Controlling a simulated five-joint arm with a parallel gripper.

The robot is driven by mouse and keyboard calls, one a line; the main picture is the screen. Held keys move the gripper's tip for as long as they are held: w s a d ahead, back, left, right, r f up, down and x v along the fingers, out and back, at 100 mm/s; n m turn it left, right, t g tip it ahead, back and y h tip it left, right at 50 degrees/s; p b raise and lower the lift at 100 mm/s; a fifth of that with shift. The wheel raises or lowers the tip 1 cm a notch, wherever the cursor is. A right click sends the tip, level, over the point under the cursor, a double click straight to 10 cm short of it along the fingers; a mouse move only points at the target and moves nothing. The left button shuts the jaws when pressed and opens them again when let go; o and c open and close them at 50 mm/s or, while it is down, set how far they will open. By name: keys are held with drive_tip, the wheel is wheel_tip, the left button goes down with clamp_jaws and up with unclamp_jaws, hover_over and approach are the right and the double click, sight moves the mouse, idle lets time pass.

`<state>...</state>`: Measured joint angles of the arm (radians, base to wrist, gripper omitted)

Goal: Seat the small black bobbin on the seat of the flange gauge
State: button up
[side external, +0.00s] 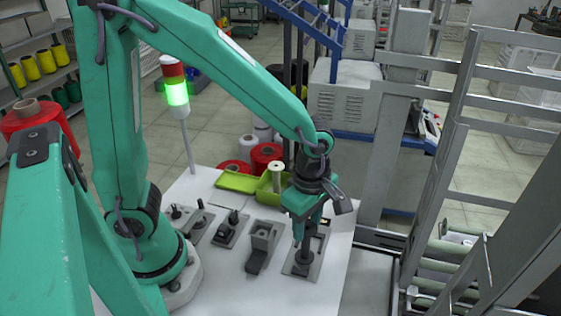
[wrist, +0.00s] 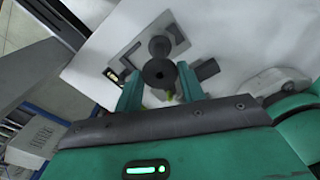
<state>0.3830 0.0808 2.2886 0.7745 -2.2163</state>
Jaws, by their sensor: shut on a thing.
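My gripper (side external: 308,238) points down over the right side of the white table. It is shut on the small black bobbin, a dark spool with a round flange and a central hole (wrist: 160,73), seen end-on between the two teal fingers in the wrist view. The flange gauge is a grey plate (side external: 291,266) under my gripper, and its plate also shows in the wrist view (wrist: 122,52). A dark grey round part (wrist: 159,46) stands over the plate, just beyond the bobbin. In the side view the bobbin and the seat merge into one dark column, so I cannot tell whether they touch.
A grey block fixture (side external: 263,237) stands left of the gauge. Small plates with black posts (side external: 232,217) are farther left. A lime-green tray (side external: 237,182) and a pale spool (side external: 277,175) are behind. The table front (side external: 300,302) is clear.

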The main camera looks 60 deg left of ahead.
drive_tip(key=shift+f, duration=0.35)
idle(1.1)
drive_tip(key=o, duration=0.9)
drive_tip(key=shift+c, duration=0.2)
drive_tip(key=shift+r, duration=0.15)
drive_tip(key=shift+r, duration=3.35)
drive_tip(key=shift+r, duration=0.1)
